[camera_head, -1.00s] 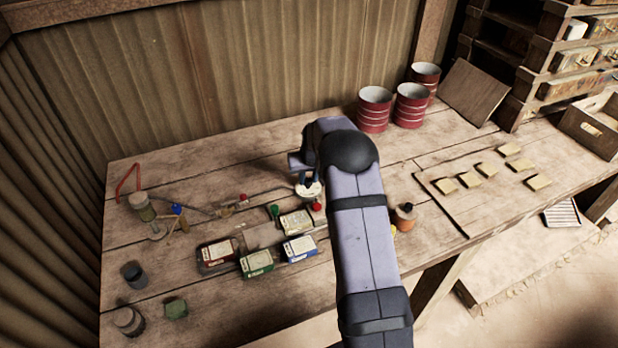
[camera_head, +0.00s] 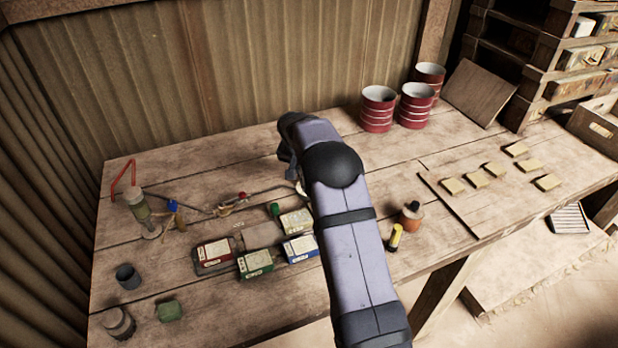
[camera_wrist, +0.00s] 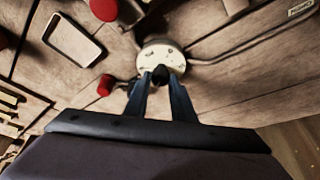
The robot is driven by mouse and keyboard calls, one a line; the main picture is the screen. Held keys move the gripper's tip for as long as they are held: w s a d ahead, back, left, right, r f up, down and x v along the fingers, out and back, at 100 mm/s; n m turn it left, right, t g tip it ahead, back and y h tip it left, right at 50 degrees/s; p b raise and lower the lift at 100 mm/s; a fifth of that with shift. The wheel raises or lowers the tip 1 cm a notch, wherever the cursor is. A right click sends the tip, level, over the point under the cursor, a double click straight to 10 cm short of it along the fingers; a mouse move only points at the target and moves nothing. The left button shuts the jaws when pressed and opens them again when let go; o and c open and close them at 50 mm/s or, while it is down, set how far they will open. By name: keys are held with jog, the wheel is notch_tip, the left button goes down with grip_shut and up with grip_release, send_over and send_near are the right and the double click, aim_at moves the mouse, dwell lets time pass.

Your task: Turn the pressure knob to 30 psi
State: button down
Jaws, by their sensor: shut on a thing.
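The pressure knob (camera_wrist: 163,74) is small, round and black in the wrist view, in front of a pale dial (camera_wrist: 157,53) with dark marks. The two blue fingers of my gripper (camera_wrist: 161,82) are shut on it, one on each side. The dial's figures are too small to read, so I cannot tell the knob's setting. In the head view my arm covers the knob and the fingers; only a pale sliver of the dial (camera_head: 301,188) shows beside the arm.
A metal pipe (camera_wrist: 243,45) runs right from the dial. Red knobs (camera_wrist: 104,87) stand close at left. Several boxes (camera_head: 255,262) lie in front of the pipework in the head view.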

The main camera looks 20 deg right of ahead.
dwell(0.3)
jog(key=c, duration=1.5)
grip_release()
jog(key=shift+b+v, duration=1.1)
jog(key=shift+v, duration=2.6)
jog(key=shift+s, duration=0.1)
